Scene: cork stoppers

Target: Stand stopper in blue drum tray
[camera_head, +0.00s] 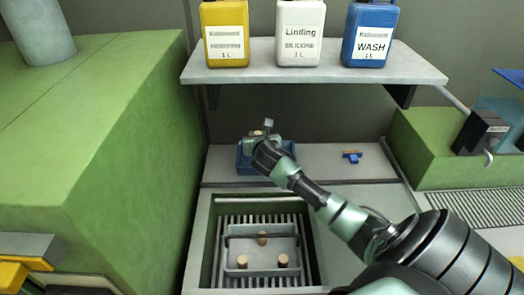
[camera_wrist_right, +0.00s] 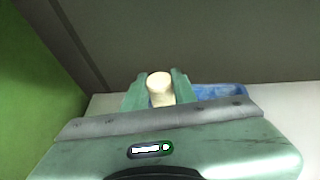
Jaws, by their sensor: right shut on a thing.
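A blue tray (camera_head: 246,166) stands on the grey ledge at the back, partly hidden by my right gripper. My right gripper (camera_head: 268,128) is over the tray. In the right wrist view, its two green fingers (camera_wrist_right: 159,92) are shut on a pale cork stopper (camera_wrist_right: 160,84), whose round end shows between them. The blue tray also shows in that view (camera_wrist_right: 222,90), behind and to the right of the fingers. I cannot tell whether the stopper touches the tray. My left gripper is not in view.
A grey caddy (camera_head: 262,271) with three cork stoppers sits in a slatted recess in front. A small blue object (camera_head: 351,156) lies on the ledge to the right. A shelf (camera_head: 310,62) with yellow, white and blue canisters overhangs behind. A green block (camera_head: 95,130) stands left.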

